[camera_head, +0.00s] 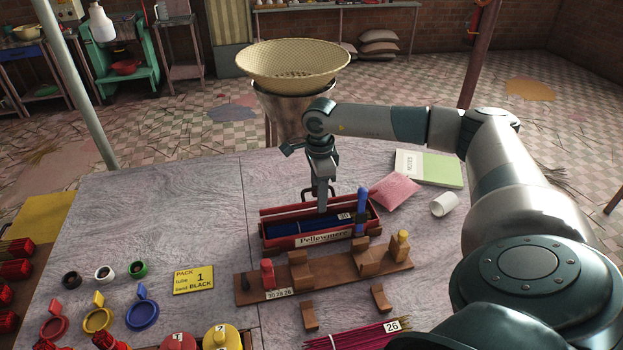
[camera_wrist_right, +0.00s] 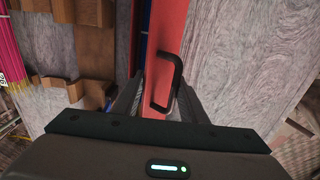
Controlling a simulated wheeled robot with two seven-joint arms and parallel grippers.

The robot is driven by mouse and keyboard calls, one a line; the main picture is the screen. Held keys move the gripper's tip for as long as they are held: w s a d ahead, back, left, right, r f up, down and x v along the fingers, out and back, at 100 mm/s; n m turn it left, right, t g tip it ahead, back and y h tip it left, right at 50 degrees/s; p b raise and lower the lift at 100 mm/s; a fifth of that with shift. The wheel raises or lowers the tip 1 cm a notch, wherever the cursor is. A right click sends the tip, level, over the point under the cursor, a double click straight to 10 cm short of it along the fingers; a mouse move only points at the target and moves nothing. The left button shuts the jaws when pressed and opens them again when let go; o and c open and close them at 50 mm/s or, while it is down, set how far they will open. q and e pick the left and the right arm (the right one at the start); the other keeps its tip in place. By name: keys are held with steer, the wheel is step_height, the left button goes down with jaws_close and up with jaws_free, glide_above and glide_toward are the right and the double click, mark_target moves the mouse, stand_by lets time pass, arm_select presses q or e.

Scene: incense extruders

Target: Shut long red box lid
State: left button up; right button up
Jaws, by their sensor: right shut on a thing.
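The long red box (camera_head: 282,243) lies on the table with a "Pellowmere" label on its front. It is open from above, with dark blue contents (camera_head: 300,227) inside. Its red lid (camera_wrist_right: 194,28) with a black loop handle (camera_wrist_right: 172,85) fills the middle of the right wrist view, with blue contents showing to its left. My right gripper (camera_head: 321,200) reaches down at the box's rear edge. Its fingers (camera_wrist_right: 158,100) are shut on the lid, around the handle area; their exact contact is partly hidden. My left gripper is not in view.
A wooden rack (camera_head: 335,272) with blocks stands just in front of the box. A blue upright item (camera_head: 361,212) is at the box's right end. A pink packet (camera_head: 394,191), white cup (camera_head: 444,204) and notebook (camera_head: 428,168) lie right.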

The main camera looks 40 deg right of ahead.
steer(key=shift+s+a+f, duration=0.1)
steer(key=shift+s, duration=0.05)
steer(key=shift+s+a+f+b, duration=0.3)
steer(key=shift+s+a+f, duration=0.05)
steer(key=shift+s, duration=0.2)
stand_by(0.3)
steer(key=shift+s+f, duration=0.1)
steer(key=shift+f, duration=0.05)
steer(key=shift+s+a+f+b, duration=0.3)
steer(key=shift+s+f+b, duration=0.15)
steer(key=shift+s, duration=0.1)
steer(key=shift+f, duration=0.1)
stand_by(0.6)
steer(key=shift+s+a+f+b, duration=0.2)
steer(key=shift+s+f+b, duration=0.15)
steer(key=shift+f+b, duration=0.25)
steer(key=shift+s+a+f, duration=0.1)
steer(key=shift+s, duration=0.1)
steer(key=c, duration=0.6)
